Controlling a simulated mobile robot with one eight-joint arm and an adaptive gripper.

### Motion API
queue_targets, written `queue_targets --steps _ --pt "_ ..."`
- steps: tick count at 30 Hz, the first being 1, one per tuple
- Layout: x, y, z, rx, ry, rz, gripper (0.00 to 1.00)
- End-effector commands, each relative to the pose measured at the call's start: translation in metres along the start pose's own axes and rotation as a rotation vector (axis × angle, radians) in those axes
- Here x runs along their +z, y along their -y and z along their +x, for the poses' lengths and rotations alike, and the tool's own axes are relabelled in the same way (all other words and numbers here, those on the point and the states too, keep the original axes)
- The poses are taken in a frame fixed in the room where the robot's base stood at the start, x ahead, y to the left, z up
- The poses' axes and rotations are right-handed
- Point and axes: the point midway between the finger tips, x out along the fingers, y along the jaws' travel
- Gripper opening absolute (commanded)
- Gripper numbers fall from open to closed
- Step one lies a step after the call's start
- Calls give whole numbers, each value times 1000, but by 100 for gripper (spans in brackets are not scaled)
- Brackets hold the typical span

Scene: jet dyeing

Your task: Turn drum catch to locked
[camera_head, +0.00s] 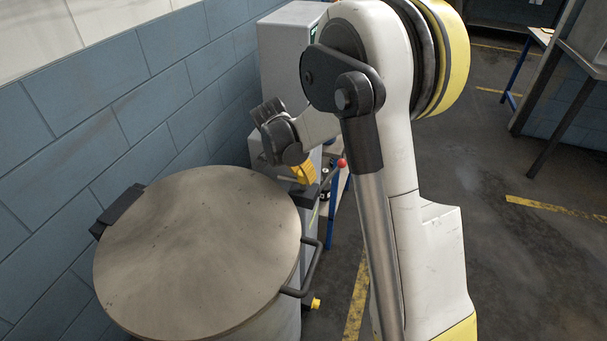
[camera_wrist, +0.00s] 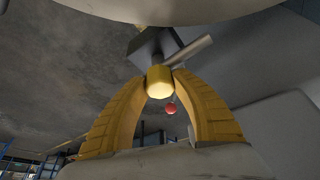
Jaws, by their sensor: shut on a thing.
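My gripper (camera_head: 303,173) is beside the far right rim of the large round drum lid (camera_head: 197,250), in front of a grey cabinet. In the wrist view, my gripper's two yellow fingers (camera_wrist: 160,80) are shut on the yellow knob (camera_wrist: 158,87) of what appears to be the drum catch. A grey metal bar (camera_wrist: 192,50) and a dark block (camera_wrist: 150,44) show behind the knob. In the head view my fingers hide the knob. I cannot tell from the bar's angle whether the catch is locked.
A red ball knob (camera_head: 341,163) is just right of my gripper, close behind the held knob in the wrist view. A dark handle (camera_head: 312,265) and another yellow knob (camera_head: 315,303) are at the drum's right side. A blue block wall (camera_head: 100,160) borders the left.

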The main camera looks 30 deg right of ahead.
Motion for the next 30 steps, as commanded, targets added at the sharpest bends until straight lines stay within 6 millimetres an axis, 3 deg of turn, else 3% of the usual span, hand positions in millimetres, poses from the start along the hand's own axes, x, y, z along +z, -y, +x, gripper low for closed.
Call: queue_targets --steps 18,30 --pt "0 -2 1 -168 -11 -406 0" --pt "0 -2 1 -230 -15 -558 0"
